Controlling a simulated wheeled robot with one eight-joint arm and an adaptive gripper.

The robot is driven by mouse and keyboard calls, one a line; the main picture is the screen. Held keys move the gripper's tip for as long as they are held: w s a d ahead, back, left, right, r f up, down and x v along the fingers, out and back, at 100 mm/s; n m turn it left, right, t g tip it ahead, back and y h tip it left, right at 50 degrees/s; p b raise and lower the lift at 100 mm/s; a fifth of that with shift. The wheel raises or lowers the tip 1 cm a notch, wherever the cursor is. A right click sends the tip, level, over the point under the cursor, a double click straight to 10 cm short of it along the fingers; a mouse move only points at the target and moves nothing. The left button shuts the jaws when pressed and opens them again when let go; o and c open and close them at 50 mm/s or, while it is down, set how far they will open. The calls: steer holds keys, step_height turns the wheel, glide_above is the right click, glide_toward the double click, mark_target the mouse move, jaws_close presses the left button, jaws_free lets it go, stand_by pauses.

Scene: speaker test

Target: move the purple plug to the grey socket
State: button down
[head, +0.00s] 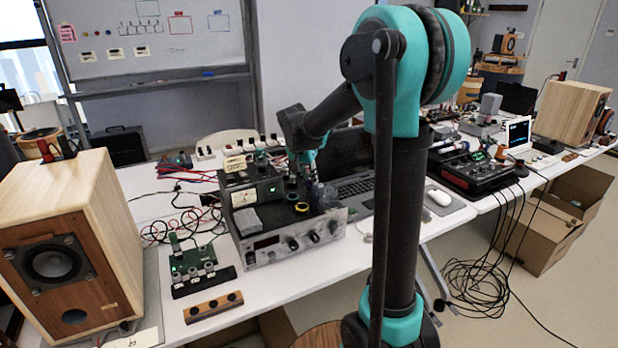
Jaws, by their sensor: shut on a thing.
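My gripper (310,185) is small and partly blurred in the head view. It points down just above the top of a silver-fronted amplifier (290,244). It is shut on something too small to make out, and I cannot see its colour. I cannot pick out a purple plug anywhere, nor tell a grey socket for certain. A green circuit board (192,262) with several grey round parts along its front stands left of the amplifier on the white table (160,212).
A black meter unit (250,191), a grey block (247,221) and a yellow ring (302,208) sit on the amplifier. A laptop (358,187) is close behind my gripper. A large wooden speaker (70,245) stands left. A wooden strip (213,307) lies at the front edge.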

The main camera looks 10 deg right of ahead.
steer(key=shift+f, duration=0.35)
steer(key=c, duration=1.3)
jaws_free()
steer(key=shift+c, duration=0.2)
steer(key=shift+r, duration=0.1)
steer(key=shift+r, duration=0.3)
steer(key=v, duration=1.2)
steer(key=s+d+f+n+y, duration=0.1)
steer(key=s+d+f+n, duration=0.2)
steer(key=s+f, duration=0.8)
steer(key=s+d+f+n+y, duration=0.1)
steer(key=s+d+f+n, duration=0.3)
steer(key=s+f, duration=0.7)
steer(key=s, duration=0.4)
steer(key=shift+f+t+y, duration=0.3)
steer(key=shift+f, duration=0.05)
steer(key=shift+d, duration=0.1)
